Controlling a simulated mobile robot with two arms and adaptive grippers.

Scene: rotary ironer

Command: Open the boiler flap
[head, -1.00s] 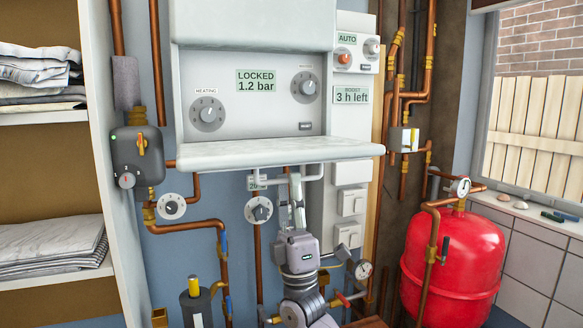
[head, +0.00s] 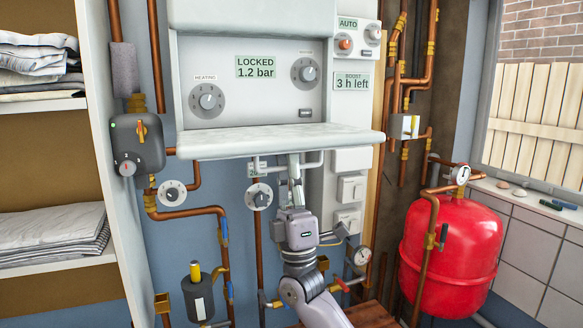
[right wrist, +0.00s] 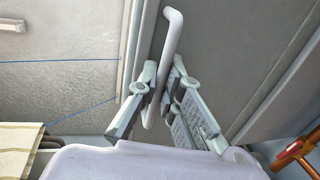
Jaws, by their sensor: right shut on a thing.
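The boiler flap (head: 280,141) is a white panel folded down below the boiler's control panel (head: 250,95). It sticks out like a shelf, so the dials and the display reading "LOCKED 1.2 bar" are uncovered. My right gripper (head: 295,172) reaches up from below to the flap's underside. In the right wrist view the right gripper (right wrist: 156,95) has its fingers shut around a white bar handle (right wrist: 174,35), with the grey panel surface behind it. My left gripper is not in view.
Copper pipes and valves with a gauge (head: 361,256) run close around my right arm. A red tank (head: 452,245) stands at the right. A shelf unit with folded linen (head: 52,235) is at the left. A grey box (head: 138,148) sits left of the flap.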

